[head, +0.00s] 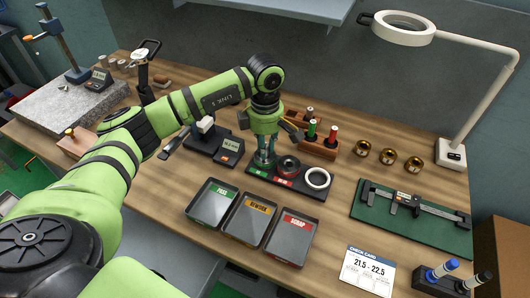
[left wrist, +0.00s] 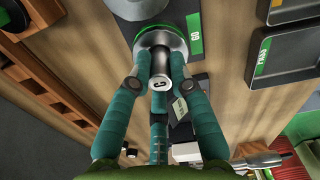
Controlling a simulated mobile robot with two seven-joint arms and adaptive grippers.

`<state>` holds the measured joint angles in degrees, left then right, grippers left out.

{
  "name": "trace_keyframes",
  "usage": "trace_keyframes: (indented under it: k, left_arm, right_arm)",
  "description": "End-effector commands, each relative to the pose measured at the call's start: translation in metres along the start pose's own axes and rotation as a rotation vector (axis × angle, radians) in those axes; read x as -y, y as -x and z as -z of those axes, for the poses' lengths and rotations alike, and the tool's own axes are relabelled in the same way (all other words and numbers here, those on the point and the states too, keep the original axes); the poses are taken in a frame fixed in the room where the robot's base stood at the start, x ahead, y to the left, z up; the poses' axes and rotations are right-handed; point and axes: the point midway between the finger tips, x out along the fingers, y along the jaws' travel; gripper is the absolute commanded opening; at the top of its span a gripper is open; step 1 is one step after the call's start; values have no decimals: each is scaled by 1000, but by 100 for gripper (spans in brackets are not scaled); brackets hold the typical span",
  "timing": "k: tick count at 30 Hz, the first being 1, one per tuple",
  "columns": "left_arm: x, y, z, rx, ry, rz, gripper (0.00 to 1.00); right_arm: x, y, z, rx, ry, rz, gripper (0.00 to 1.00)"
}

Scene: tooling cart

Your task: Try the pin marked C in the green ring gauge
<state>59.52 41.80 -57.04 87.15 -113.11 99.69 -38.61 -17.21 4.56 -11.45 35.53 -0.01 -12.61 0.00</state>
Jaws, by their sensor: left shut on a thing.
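My left gripper (head: 264,158) points down over the dark gauge stand (head: 258,171). In the left wrist view its teal fingers are shut around a pin (left wrist: 161,83) whose pale end cap reads C. Beyond the pin is a silver ring gauge (left wrist: 175,45), beside the green GO label (left wrist: 194,35). The pin lines up with the ring, but I cannot tell how far it is in it. In the head view the fingers mostly hide the pin and this ring. My right gripper is not in view.
A wooden pin rack (head: 318,148) stands behind. PASS (head: 191,207), REWORK (head: 228,224) and SCRAP (head: 271,248) trays lie in front. A gauge (head: 210,141) stands left.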

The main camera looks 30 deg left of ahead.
Motion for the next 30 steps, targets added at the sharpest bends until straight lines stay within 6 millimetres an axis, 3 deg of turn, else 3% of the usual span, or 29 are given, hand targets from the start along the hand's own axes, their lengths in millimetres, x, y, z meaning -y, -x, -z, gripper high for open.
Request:
trace_keyframes:
  k: [30]
  left_arm:
    - [0, 22, 0, 0, 0, -2, 0]
  right_arm:
    - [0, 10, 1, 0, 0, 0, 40]
